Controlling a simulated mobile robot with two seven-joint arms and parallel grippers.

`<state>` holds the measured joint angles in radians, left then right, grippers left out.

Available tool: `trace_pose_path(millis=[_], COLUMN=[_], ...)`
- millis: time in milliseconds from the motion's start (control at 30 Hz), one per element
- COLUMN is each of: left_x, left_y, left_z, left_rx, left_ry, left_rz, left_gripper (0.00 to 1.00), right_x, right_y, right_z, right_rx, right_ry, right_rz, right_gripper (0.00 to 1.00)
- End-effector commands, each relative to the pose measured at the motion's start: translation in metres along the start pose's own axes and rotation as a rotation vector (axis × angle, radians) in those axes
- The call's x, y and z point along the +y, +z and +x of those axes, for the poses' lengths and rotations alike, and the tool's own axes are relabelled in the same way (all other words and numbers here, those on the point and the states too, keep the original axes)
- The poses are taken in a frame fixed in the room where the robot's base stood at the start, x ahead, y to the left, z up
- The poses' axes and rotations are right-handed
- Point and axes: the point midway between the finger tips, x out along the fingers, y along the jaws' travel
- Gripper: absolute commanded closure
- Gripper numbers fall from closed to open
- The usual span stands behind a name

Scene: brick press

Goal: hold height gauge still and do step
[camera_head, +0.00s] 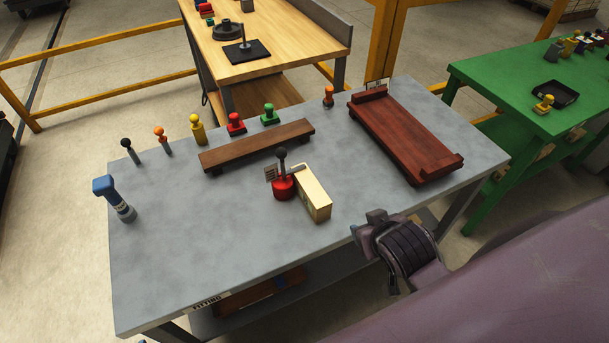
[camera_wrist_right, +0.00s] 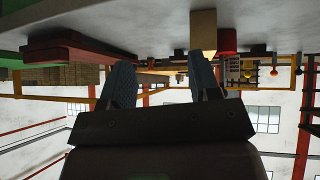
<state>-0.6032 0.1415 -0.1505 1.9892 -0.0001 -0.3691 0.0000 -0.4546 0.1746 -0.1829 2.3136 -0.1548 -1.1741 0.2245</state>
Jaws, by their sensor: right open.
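The height gauge (camera_head: 284,187) seems to be the red round-based piece with an upright post, black knob and small side plate. It stands upright on the grey table, close against or touching a cream block (camera_head: 312,193); I cannot tell which. My right gripper (camera_head: 369,222) is at the table's front edge, to the right of the block and apart from it. In the right wrist view, which appears upside down, its two blue-grey fingers (camera_wrist_right: 160,78) are apart with nothing between them. The cream block (camera_wrist_right: 203,32) and red base (camera_wrist_right: 228,41) show beyond. My left gripper is out of view.
A brown board (camera_head: 257,146) lies behind the gauge, with several coloured stamp-like pieces behind it. A red-brown tray (camera_head: 405,137) is at the right. A blue-headed tool (camera_head: 115,198) stands at the left. The grey table's (camera_head: 190,255) front left is clear.

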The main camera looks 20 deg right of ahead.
Motion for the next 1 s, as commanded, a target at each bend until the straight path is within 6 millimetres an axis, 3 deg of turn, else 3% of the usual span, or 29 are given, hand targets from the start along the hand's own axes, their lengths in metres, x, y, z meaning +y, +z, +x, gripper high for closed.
trace_pose_path(millis=[200, 500, 700, 1000], left_x=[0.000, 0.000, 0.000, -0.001], left_y=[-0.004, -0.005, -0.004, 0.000], left_z=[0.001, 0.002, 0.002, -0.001], left_rx=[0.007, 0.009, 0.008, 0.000], left_ry=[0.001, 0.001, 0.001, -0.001], left_rz=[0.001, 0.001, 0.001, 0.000], left_gripper=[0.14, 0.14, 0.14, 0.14], right_x=[-0.020, -0.067, -0.089, -0.100], right_y=[-0.057, -0.123, -0.139, -0.154], right_z=[0.036, 0.058, 0.060, 0.069], right_rx=[0.299, 0.683, 0.800, 0.825], right_ry=[-0.028, -0.218, -0.335, -0.365], right_rz=[0.020, -0.013, -0.045, -0.052], right_gripper=[0.44, 0.44, 0.44, 0.44])
